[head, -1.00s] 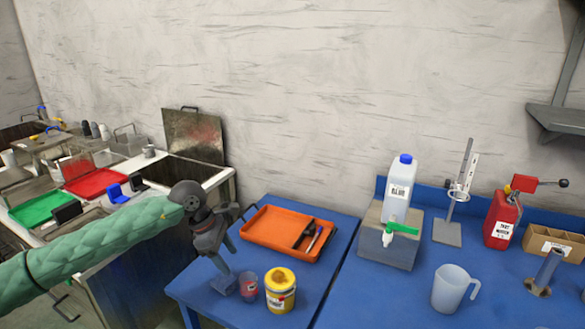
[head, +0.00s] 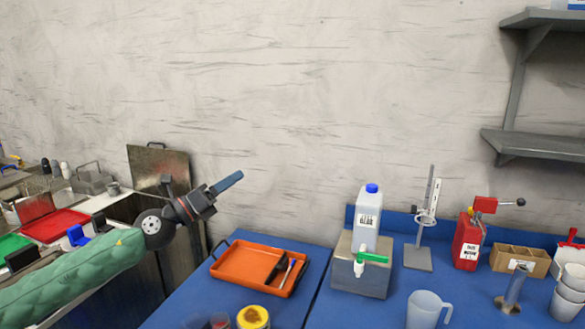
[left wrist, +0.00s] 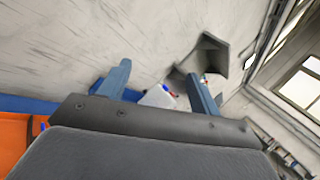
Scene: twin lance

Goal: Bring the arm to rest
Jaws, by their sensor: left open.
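My left arm, in a green padded sleeve, comes in from the left in the head view. Its gripper (head: 228,182) is raised above the blue table's left end, pointing up and to the right, with nothing between its fingers. In the left wrist view the two blue fingers (left wrist: 160,88) stand well apart, with wall and distant things behind them. My right gripper is not in view.
An orange tray (head: 240,268) with tools lies below the gripper. A yellow tub (head: 253,318) stands in front of it. A white jug (head: 367,220) stands on a block. Grey shelves (head: 545,143) hang at right.

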